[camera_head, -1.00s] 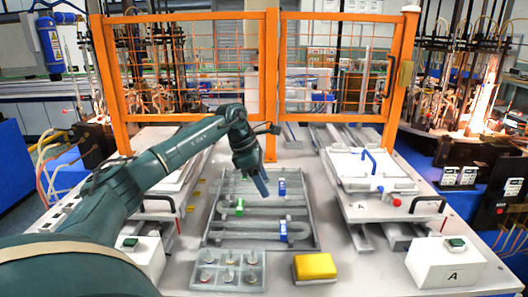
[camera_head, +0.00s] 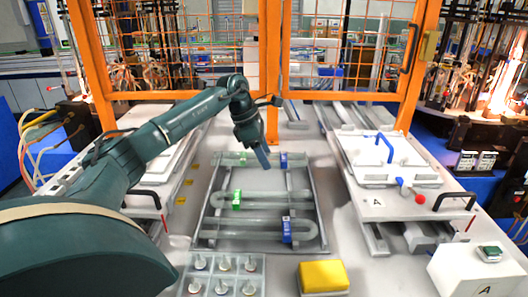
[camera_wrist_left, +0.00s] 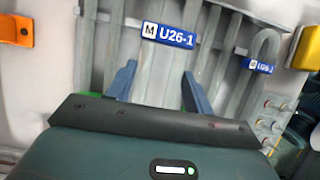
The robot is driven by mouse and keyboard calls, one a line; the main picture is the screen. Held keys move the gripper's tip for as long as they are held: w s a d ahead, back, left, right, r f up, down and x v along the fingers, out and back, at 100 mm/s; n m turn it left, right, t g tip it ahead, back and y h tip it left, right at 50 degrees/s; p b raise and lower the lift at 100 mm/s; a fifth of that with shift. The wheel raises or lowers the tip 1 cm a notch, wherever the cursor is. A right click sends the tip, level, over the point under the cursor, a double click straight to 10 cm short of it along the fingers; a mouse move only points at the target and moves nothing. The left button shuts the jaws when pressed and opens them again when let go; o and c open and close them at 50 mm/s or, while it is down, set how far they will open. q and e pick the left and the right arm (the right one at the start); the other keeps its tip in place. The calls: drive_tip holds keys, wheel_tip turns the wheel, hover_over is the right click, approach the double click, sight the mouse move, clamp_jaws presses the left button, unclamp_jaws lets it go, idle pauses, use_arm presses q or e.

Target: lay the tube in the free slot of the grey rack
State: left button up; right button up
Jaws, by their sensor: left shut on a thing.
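The grey rack (camera_head: 322,205) lies in the middle of the table in the head view. Clear U-shaped tubes (camera_head: 262,222) lie in its front half, with a green clip (camera_head: 236,200) and a blue label (camera_head: 287,231). My left gripper (camera_head: 264,158) points down at the rack's back part and is shut on a tube with a blue label (camera_head: 283,160). In the left wrist view that label (camera_wrist_left: 168,35) reads U26-1, just beyond the fingers (camera_wrist_left: 158,80). Whether the held tube touches the rack is unclear. A bare strip shows behind the front tubes. My right gripper is not seen.
A tray of small pegs (camera_head: 222,276) and a yellow block (camera_head: 323,276) stand in front of the rack. White fixtures flank it, the right one (camera_head: 385,172) with a blue handle. An orange mesh fence (camera_head: 268,60) stands behind.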

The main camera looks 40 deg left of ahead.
sight(269, 182)
use_arm(q)
wheel_tip(269, 182, down, 2)
drive_tip(key=shift+b, duration=0.55)
drive_tip(key=shift+f+b, duration=0.6)
drive_tip(key=shift+f, duration=0.05)
drive_tip(key=shift+f+b, duration=0.3)
drive_tip(key=shift+f, duration=0.75)
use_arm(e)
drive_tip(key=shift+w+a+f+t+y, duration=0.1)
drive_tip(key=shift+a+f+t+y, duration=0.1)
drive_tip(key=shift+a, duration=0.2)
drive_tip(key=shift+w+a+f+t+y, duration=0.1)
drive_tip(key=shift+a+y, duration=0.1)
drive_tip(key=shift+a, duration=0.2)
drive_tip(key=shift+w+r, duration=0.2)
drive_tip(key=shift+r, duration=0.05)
use_arm(q)
drive_tip(key=shift+f, duration=0.25)
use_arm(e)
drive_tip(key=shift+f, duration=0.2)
